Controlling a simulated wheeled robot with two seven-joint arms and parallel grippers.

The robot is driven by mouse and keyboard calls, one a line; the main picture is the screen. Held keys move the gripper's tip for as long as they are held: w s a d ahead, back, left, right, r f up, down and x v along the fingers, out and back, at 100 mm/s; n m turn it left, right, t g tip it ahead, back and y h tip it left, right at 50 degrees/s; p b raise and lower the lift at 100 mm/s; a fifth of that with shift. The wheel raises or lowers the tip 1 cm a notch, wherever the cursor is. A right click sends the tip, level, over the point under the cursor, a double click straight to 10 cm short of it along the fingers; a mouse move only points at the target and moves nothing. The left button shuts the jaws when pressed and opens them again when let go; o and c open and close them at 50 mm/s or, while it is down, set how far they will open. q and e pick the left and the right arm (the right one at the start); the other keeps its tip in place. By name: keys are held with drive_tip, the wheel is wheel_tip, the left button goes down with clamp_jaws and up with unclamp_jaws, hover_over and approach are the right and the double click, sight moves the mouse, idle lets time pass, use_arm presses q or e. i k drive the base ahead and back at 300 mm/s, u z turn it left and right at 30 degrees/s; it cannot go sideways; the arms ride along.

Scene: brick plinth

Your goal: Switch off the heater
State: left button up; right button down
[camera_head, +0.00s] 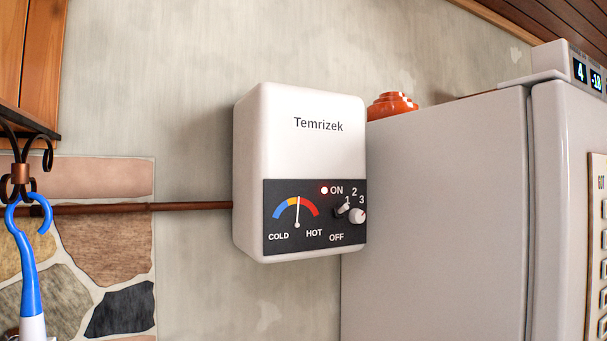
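The heater (300,140) is a white box labelled "Temrizek" on the wall at the middle of the head view. A small red light (324,190) glows beside the word ON. The dial knob (357,215) is whitish, at the right of the dark panel (290,245), with 1, 2, 3 and OFF marked around it. I cannot tell for sure which mark the knob points to. A gauge needle (298,212) stands nearly upright between COLD and HOT. Neither of my grippers is in view.
A tall pale fridge (440,200) stands close at the right of the heater, with an orange stacked object (391,105) near its top. A brown pipe (150,207) runs left from the heater. A blue-handled item (27,270) hangs from a dark metal hook at far left.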

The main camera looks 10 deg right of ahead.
sight(339, 212)
drive_tip(key=z, duration=0.5)
drive_tip(key=k, duration=0.6)
drive_tip(key=z, duration=0.95)
drive_tip(key=i, duration=1.3)
drive_tip(key=u, duration=0.35)
